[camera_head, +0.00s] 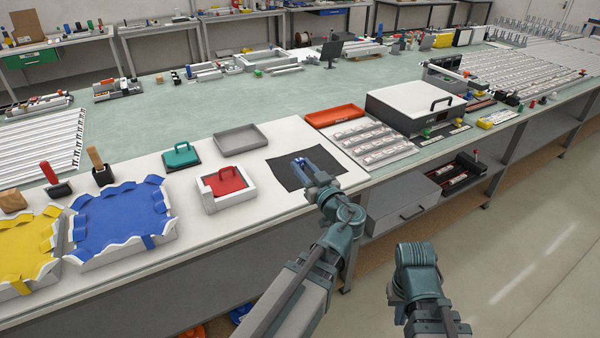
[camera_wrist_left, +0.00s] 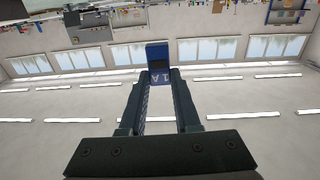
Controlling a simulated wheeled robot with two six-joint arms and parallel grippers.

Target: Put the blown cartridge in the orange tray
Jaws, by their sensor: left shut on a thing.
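My left gripper (camera_head: 301,166) is over the dark mat (camera_head: 283,175) on the white bench top. In the left wrist view its two fingers (camera_wrist_left: 160,85) are shut on a blue cartridge (camera_wrist_left: 158,53) with a dark window and the mark "1 A". In the head view the cartridge is small and its detail cannot be read. The orange tray (camera_head: 335,116) lies behind and to the right of the gripper and looks empty. My right arm (camera_head: 416,270) is low in front of the bench, and its finger opening cannot be made out.
A grey rack (camera_head: 408,151) with rows of parts and a white case (camera_head: 416,101) with a black handle stand right of the mat and tray.

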